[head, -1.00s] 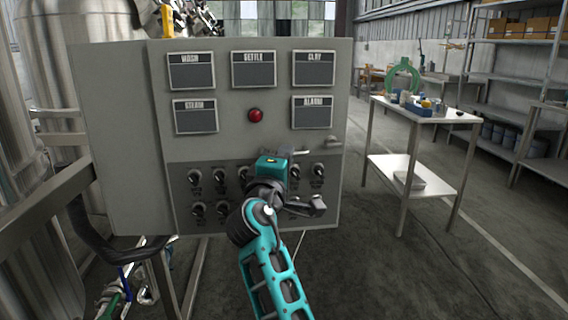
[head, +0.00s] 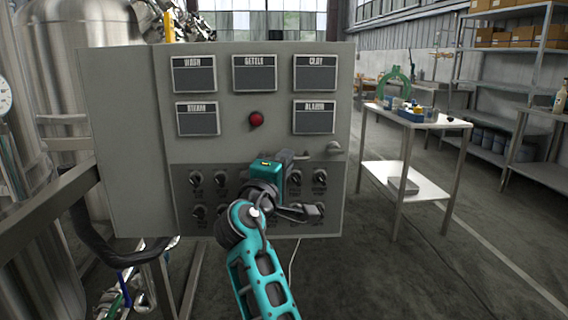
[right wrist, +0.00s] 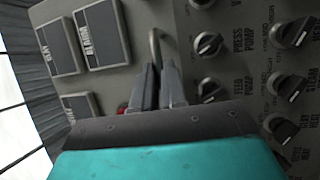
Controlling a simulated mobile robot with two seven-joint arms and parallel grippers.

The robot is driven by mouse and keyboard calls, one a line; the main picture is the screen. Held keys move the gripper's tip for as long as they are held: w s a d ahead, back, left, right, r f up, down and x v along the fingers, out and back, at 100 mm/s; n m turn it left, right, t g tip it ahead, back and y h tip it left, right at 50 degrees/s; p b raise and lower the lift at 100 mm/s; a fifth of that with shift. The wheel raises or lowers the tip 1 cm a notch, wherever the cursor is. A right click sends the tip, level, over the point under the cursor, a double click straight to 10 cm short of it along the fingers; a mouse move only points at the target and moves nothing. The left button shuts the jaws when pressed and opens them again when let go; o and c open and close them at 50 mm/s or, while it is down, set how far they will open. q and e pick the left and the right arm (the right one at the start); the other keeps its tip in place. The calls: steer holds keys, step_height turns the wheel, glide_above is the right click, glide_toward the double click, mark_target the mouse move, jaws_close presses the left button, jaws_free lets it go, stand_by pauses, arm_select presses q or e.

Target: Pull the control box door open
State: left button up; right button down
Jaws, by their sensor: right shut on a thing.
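The control box (head: 120,140) is a grey cabinet. Its front door (head: 235,145) carries labelled screens, a red button and a dark strip of black knobs. I see no gap around the door; it looks closed. The metal handle (head: 335,149) sits near the door's right edge and shows as a curved bar in the right wrist view (right wrist: 154,44). My right gripper (head: 300,157) reaches up from below in front of the knob strip. In the right wrist view its fingers (right wrist: 158,88) are shut on the handle, hiding part of it. My left gripper is not in view.
A metal table (head: 415,119) with small items stands to the right, with shelves (head: 500,80) behind it. Steel tanks (head: 85,75) and a pipe frame (head: 50,205) crowd the left. The floor at the lower right is clear.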

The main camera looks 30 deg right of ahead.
steer(key=c, duration=1.2)
jaws_free()
